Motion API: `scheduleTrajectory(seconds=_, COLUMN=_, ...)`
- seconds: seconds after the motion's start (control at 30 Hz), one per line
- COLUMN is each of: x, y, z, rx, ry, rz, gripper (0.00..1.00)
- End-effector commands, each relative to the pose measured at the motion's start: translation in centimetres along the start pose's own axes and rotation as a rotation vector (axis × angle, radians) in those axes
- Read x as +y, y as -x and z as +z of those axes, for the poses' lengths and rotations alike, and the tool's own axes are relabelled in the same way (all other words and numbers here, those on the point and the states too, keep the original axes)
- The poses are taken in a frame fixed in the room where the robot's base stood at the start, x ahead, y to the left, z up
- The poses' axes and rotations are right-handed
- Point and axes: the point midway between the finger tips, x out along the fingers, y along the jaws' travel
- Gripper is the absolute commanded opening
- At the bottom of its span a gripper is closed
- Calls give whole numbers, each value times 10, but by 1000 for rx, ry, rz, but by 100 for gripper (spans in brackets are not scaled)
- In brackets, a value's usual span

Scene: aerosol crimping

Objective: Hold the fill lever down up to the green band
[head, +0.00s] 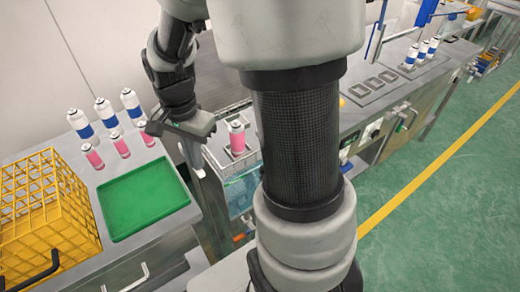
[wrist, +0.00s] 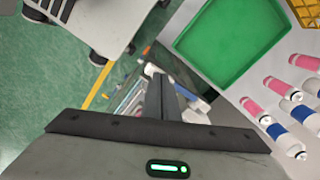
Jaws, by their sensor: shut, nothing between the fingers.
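My gripper (head: 198,172) is at the left of the filling station, its fingers pointing down and closed together. In the wrist view the closed fingers (wrist: 160,90) hold nothing. A pink can (head: 237,138) stands upright in the clear-walled filling station (head: 240,188), just right of my gripper. I cannot make out the fill lever or the green band in either view. My arm and gripper hide part of the station, and I cannot tell whether the fingers touch the lever.
A green tray (head: 143,199) and a yellow crate (head: 48,205) sit on the left bench; the tray also shows in the wrist view (wrist: 225,42). Blue-and-white cans (head: 104,112) and pink cans (head: 120,144) stand behind the tray. More cans (head: 422,52) stand on the far right bench.

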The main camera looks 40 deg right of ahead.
Motion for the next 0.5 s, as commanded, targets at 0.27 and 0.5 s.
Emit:
scheduleTrajectory(seconds=0.27, x=1, y=-16, z=0, rx=0, ry=0, rz=0, gripper=0)
scheduleTrajectory(seconds=0.5, x=2, y=-28, z=1, rx=0, ry=0, rz=0, gripper=0)
